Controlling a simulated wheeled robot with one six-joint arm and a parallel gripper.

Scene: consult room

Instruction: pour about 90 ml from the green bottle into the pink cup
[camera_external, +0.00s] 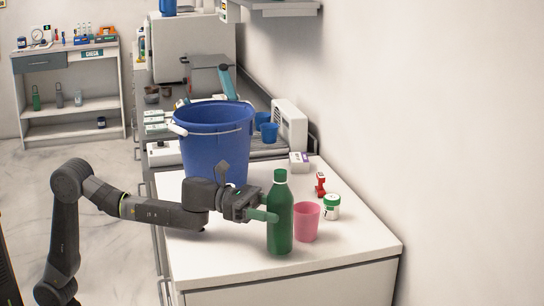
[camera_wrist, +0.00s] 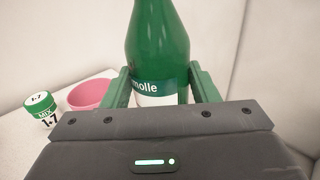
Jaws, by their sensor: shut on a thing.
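The green bottle (camera_external: 280,222) stands upright near the front of the white counter, its cap on top in the external view. My gripper (camera_external: 268,217) reaches it from the left and is shut around its body. In the wrist view the bottle (camera_wrist: 157,45) sits between the two green fingers (camera_wrist: 160,88), with part of a white and green label showing. The pink cup (camera_external: 306,222) stands upright just right of the bottle, apart from my gripper. It also shows in the wrist view (camera_wrist: 90,93), left of the fingers. Its inside cannot be seen clearly.
A white jar with a green lid (camera_external: 332,208) and a small red item (camera_external: 320,184) stand behind the cup. A large blue bucket (camera_external: 215,140) stands behind my arm. The white counter (camera_external: 345,240) is clear at its front right; a wall borders its right side.

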